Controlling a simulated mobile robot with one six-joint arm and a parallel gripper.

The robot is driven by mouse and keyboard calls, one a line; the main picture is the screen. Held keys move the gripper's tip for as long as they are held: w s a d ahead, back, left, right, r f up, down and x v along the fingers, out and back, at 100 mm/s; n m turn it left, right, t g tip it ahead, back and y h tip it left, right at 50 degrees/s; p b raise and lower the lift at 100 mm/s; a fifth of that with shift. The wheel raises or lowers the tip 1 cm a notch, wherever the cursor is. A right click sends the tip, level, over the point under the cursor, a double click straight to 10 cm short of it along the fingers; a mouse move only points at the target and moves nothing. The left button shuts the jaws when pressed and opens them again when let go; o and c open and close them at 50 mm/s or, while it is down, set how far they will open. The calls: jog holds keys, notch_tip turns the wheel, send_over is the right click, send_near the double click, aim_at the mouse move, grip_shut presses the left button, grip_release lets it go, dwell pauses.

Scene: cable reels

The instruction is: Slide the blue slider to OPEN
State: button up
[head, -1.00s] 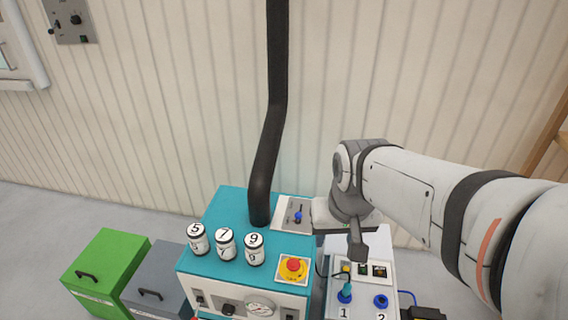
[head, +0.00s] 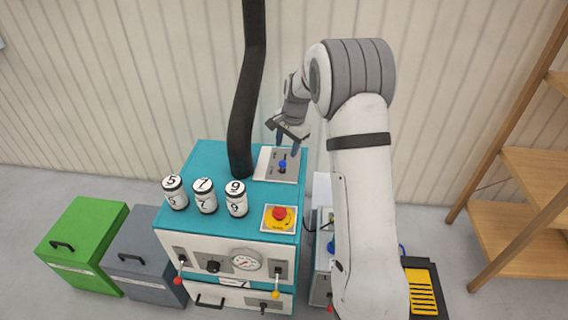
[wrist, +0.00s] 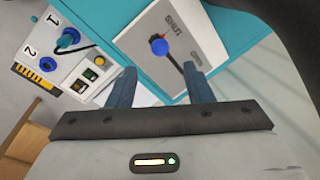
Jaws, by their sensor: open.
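The blue slider (head: 283,164) is a small blue knob on a grey-white plate (head: 265,164) on top of the teal cabinet. In the wrist view the blue knob (wrist: 159,46) appears nearer the word SHUT than the word OPEN, with a dark line running from it toward the fingers. My gripper (head: 287,147) is above and just behind the knob, fingers pointing down. In the wrist view my gripper (wrist: 160,70) is open and empty, with the knob seen beyond the gap between its fingers. Whether the fingers touch the knob cannot be told; they look apart.
A thick black pipe (head: 244,100) rises left of the plate. Numbered white cylinders (head: 205,196) and a red button (head: 279,213) stand in front on the teal cabinet (head: 220,155). Green (head: 82,235) and grey (head: 140,255) boxes are left; a wooden shelf (head: 520,230) is right.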

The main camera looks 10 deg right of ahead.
aim_at(283, 161)
jog(key=f, duration=0.5)
jog(key=w+a+f, duration=0.1)
jog(key=f, duration=0.1)
jog(key=shift+w+f+b, duration=0.1)
jog(key=shift+f+b, duration=0.25)
grip_shut()
jog(key=shift+d, duration=0.1)
